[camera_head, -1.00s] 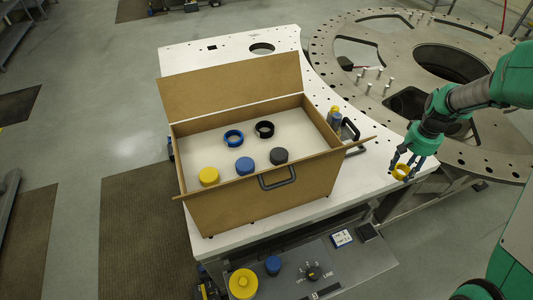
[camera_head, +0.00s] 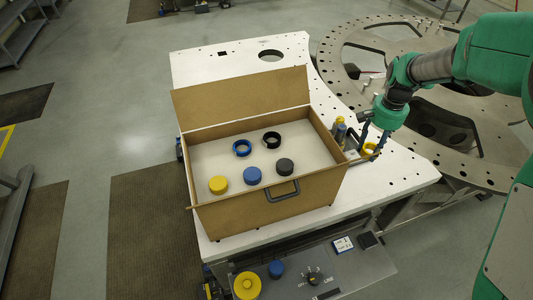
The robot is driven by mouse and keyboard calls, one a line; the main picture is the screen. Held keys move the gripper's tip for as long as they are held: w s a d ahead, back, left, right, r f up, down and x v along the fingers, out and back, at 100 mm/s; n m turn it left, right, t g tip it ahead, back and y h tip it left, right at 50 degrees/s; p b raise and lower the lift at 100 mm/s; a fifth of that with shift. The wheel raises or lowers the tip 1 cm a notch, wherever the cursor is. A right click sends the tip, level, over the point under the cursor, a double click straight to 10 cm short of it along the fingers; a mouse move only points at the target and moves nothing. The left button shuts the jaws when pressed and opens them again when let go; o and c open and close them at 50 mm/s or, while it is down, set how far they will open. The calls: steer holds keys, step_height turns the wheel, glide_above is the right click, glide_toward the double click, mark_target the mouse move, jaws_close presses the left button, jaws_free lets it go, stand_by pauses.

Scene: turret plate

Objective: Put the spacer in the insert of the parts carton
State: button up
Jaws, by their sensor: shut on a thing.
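The spacer appears to be the yellow ring (camera_head: 371,149) in my gripper (camera_head: 369,145). My gripper is shut on it and holds it just right of the open parts carton (camera_head: 255,213), apart from the carton. The carton is brown cardboard with a dark handle on its front and its back lid raised. Its pale insert (camera_head: 213,156) holds a blue ring (camera_head: 242,148) and a black ring (camera_head: 271,140) at the back. A yellow round piece (camera_head: 218,185), a blue one (camera_head: 252,175) and a dark one (camera_head: 285,166) sit along the front.
The carton stands on a white table plate (camera_head: 400,180). Small yellow and blue items (camera_head: 340,128) stand between the carton and my gripper. A control panel (camera_head: 330,272) with buttons is in front. A large drilled turret plate (camera_head: 345,60) lies behind at right.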

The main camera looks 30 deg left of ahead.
steer(key=s+a+r+m+p, duration=0.1)
steer(key=s+a+r+p, duration=0.3)
steer(key=a+r, duration=0.65)
steer(key=r+n+p, duration=0.2)
steer(key=n+p, duration=0.1)
steer(key=p, duration=0.1)
glide_above(211, 157)
steer(key=shift+s+d+f, duration=0.1)
steer(key=shift+d+f, duration=0.05)
steer(key=shift+f, duration=0.1)
steer(key=shift+f+p, duration=0.35)
steer(key=shift+f, duration=2.15)
steer(key=shift+f, duration=2.5)
steer(key=shift+f, duration=0.15)
